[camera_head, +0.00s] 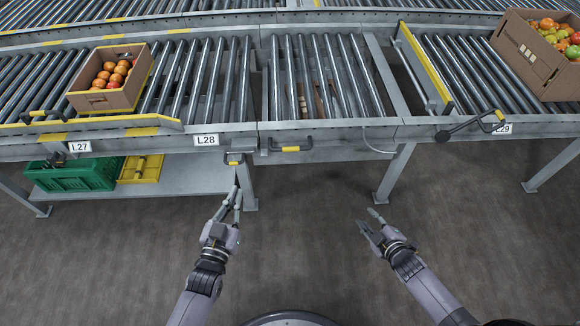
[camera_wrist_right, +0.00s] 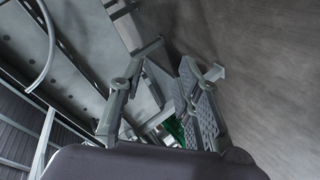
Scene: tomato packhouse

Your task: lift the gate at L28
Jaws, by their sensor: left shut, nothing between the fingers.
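The gate at L28 (camera_head: 325,128) is a roller section lying level with the conveyor line. A handle with a yellow grip (camera_head: 291,149) is on its front face. The L28 label (camera_head: 206,140) is on the rail to its left. Below and right of the label is a small latch lever with a yellow grip (camera_head: 234,161). My left gripper (camera_head: 238,194) is shut and empty, just below this lever; contact cannot be told. My right gripper (camera_head: 367,219) is open and empty over the floor, below and right of the gate; its parted finger pads show in the right wrist view (camera_wrist_right: 178,84).
A carton of tomatoes (camera_head: 112,98) stands on the rollers at left, another (camera_head: 535,60) at right. A lever handle (camera_head: 470,125) sticks out near the L29 label (camera_head: 502,129). Green (camera_head: 75,174) and yellow crates (camera_head: 141,169) sit on the lower shelf (camera_head: 190,178). Floor in front is clear.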

